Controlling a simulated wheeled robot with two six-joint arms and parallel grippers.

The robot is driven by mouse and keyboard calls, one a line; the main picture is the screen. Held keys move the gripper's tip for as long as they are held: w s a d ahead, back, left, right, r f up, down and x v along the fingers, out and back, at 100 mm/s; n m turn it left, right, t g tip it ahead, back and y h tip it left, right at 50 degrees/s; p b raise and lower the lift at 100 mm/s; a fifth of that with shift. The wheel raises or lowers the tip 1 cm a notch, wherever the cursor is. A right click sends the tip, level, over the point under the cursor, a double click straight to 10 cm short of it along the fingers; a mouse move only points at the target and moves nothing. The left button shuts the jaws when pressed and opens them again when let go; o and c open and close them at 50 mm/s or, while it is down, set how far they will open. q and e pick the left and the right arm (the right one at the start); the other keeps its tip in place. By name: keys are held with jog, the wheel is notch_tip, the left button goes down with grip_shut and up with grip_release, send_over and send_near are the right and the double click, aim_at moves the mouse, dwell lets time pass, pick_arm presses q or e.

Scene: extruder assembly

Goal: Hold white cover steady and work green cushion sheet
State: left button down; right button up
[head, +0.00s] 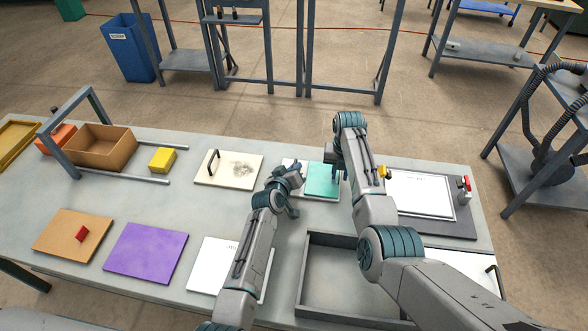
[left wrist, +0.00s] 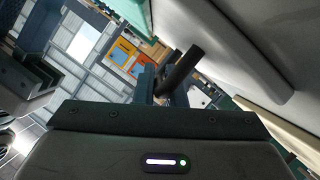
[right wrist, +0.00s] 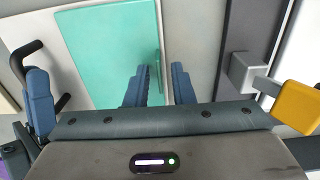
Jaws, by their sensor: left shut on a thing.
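The green cushion sheet (head: 322,180) lies flat on the white cover (head: 300,162); both also show in the right wrist view, the sheet (right wrist: 105,55) and a strip of the cover (right wrist: 60,85). My left gripper (head: 290,180) is shut on the cover's black handle at the left edge. The handle (left wrist: 182,68) shows in the left wrist view. My right gripper (right wrist: 160,75) is open over the sheet's right edge. A raised green tab (right wrist: 157,62) stands in line with the gap between its fingers. Contact cannot be told.
A white panel on a dark base (head: 420,195) with a yellow knob (head: 385,172) lies right of the cover. A cream plate (head: 227,170) lies to the left. An empty grey frame (head: 345,285) and another white plate (head: 208,262) are in front.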

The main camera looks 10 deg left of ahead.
grip_shut()
jog(key=shift+r, duration=0.15)
pick_arm(q)
jog(key=shift+f, duration=0.1)
pick_arm(e)
jog(key=shift+r, duration=4.05)
jog(key=shift+w, duration=0.1)
pick_arm(q)
jog(key=c, duration=1.4)
grip_release()
pick_arm(e)
jog(key=shift+a, duration=0.1)
pick_arm(q)
jog(key=shift+s, duration=0.1)
